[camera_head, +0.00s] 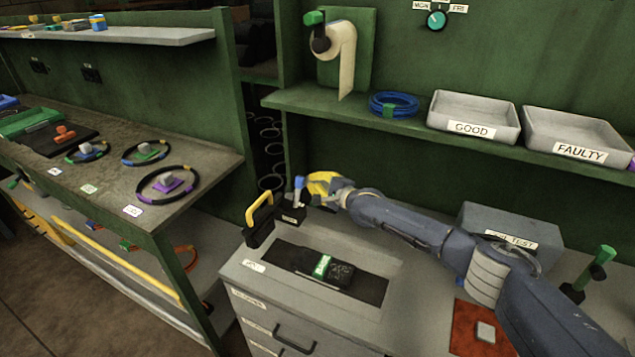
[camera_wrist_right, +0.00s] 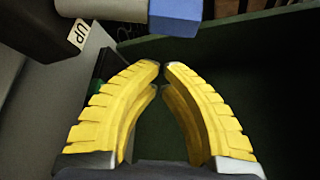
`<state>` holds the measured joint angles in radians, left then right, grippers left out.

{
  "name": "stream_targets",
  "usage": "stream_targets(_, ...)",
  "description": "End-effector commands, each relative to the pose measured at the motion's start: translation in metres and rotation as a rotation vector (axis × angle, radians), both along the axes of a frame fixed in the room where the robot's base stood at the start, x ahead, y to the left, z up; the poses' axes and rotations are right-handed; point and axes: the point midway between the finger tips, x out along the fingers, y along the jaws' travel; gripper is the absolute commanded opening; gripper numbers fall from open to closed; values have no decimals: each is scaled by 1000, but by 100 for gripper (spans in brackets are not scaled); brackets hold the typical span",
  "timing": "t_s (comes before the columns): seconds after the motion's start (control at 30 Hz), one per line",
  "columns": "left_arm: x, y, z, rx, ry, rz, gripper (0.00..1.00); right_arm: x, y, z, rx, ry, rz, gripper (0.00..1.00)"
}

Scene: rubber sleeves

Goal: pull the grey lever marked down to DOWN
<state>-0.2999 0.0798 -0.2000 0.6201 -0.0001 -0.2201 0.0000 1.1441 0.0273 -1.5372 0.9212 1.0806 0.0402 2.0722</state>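The lever (camera_head: 298,196) stands on a small black base (camera_head: 291,217) with a label too small to read, at the back left of the bench. Its grip end is blue (camera_head: 298,182). In the right wrist view, a grey bar (camera_wrist_right: 102,8) with a blue end (camera_wrist_right: 176,16) crosses the top, beside a black block (camera_wrist_right: 35,25) marked UP. My right gripper (camera_head: 318,184) is just right of the blue end. In the wrist view its yellow fingers (camera_wrist_right: 162,66) have tips almost together, with nothing between them and the lever beyond them. My left gripper is out of view.
A yellow-handled black item (camera_head: 260,220) stands left of the lever. A dark recess (camera_head: 372,290) holding a black item lies in front. A grey box (camera_head: 512,222), a green-handled lever (camera_head: 600,262) and a red mat (camera_head: 470,335) are to the right. A shelf (camera_head: 300,101) overhangs behind.

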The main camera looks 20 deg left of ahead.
Motion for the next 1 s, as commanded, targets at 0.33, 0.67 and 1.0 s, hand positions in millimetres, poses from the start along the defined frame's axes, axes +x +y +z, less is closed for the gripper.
stream_targets(0.33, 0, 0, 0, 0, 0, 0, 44, -13, 4, 8, 2, -3, 1, 0)
stream_targets(0.67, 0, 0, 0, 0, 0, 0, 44, -22, 6, 14, 0, -5, -2, 0)
stream_targets(1.0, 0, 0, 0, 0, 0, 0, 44, -22, 6, 15, -1, -5, -4, 0)
